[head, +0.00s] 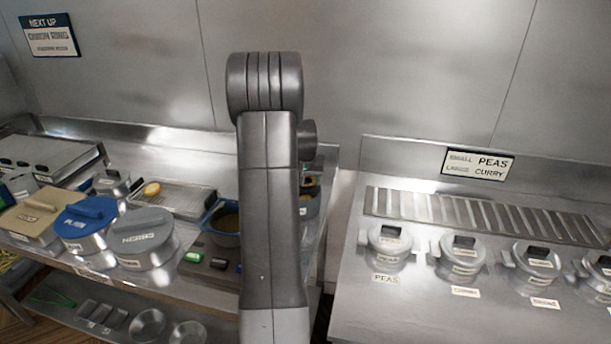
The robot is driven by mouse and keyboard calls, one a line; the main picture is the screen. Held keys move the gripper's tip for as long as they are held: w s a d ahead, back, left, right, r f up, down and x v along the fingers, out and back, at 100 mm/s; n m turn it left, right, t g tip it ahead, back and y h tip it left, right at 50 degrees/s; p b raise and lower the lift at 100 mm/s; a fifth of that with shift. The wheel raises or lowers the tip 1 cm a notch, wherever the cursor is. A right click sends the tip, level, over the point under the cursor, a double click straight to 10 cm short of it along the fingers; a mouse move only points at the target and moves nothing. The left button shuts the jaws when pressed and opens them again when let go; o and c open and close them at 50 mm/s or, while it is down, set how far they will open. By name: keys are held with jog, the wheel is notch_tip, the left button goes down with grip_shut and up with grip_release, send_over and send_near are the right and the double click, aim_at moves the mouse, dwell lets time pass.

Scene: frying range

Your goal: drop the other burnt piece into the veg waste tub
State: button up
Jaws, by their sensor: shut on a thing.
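My arm stands upright in the middle of the head view. My gripper is not visible, so what it holds cannot be seen. A small golden-orange piece (152,189) lies at the left end of a metal rack tray (190,202) on the left counter; I cannot tell whether it is burnt. Just right of my arm, a dark container (309,207) shows partly, with something dark and orange at its top. Most of it is hidden behind my arm, and I cannot tell whether it is the veg waste tub.
A blue-rimmed pan (222,237) stands left of my arm. Tan (33,216), blue (88,222) and grey (145,239) lidded containers line the left counter's front. Several lidded metal pots (389,246) stand on the right counter (390,315). A gap separates the counters.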

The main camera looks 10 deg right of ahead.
jog(key=shift+f, duration=0.35)
jog(key=o, duration=0.8)
jog(key=shift+o, duration=0.2)
jog(key=shift+r, duration=0.15)
jog(key=b+v, duration=0.2)
jog(key=v, duration=1.1)
jog(key=shift+s+r, duration=0.25)
